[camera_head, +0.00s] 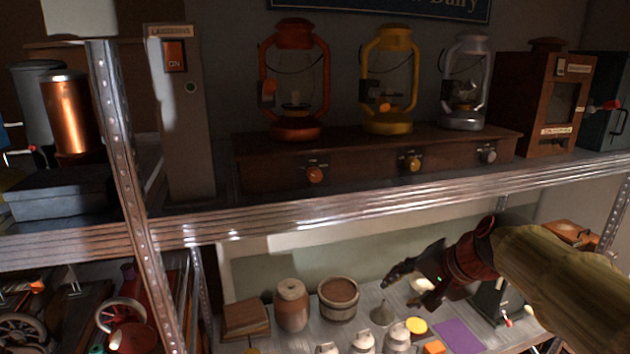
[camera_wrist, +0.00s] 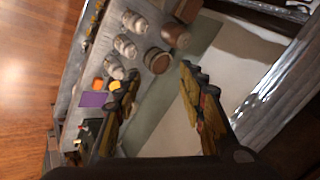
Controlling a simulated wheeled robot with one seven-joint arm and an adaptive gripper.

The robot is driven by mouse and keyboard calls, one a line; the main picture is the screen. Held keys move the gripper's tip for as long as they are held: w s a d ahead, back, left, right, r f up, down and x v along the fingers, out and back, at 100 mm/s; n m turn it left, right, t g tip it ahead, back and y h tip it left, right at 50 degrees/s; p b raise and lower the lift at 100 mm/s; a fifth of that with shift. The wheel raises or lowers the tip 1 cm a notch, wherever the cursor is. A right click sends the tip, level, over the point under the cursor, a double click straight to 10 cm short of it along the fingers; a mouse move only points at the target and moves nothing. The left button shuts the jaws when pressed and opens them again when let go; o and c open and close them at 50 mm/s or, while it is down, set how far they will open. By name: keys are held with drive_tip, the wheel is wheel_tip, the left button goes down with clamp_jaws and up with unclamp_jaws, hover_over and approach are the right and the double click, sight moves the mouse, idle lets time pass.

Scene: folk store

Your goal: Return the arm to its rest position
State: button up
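My arm reaches in from the right in the head view. My gripper (camera_head: 404,288) is over the lower shelf (camera_head: 272,340), below the front edge of the upper shelf. In the wrist view my gripper (camera_wrist: 158,76) has its two fingers spread apart, with nothing held between them. The shelf and its goods show beyond the fingers there. The head view does not show how far my fingertips are above the lower shelf.
The upper shelf edge (camera_head: 330,208) runs above my gripper, and a metal post (camera_head: 125,170) stands left. Below are a wooden bucket (camera_head: 338,300), a brown jar (camera_head: 291,305), a grey funnel (camera_head: 383,314), a purple square (camera_head: 459,335) and several pale jars. Three lanterns stand above.

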drive_tip(key=s+f+n+h+b, duration=0.1)
drive_tip(key=s+f+n+b, duration=0.3)
drive_tip(key=s+f+b, duration=0.5)
drive_tip(key=s+a+f+n+g+h+b, duration=0.1)
drive_tip(key=s+f+n+b, duration=0.3)
drive_tip(key=s+f+b, duration=0.6)
drive_tip(key=shift+s+f+h, duration=0.5)
drive_tip(key=shift+s+f, duration=1.5)
drive_tip(key=shift+f, duration=2.95)
drive_tip(key=shift+a, duration=0.1)
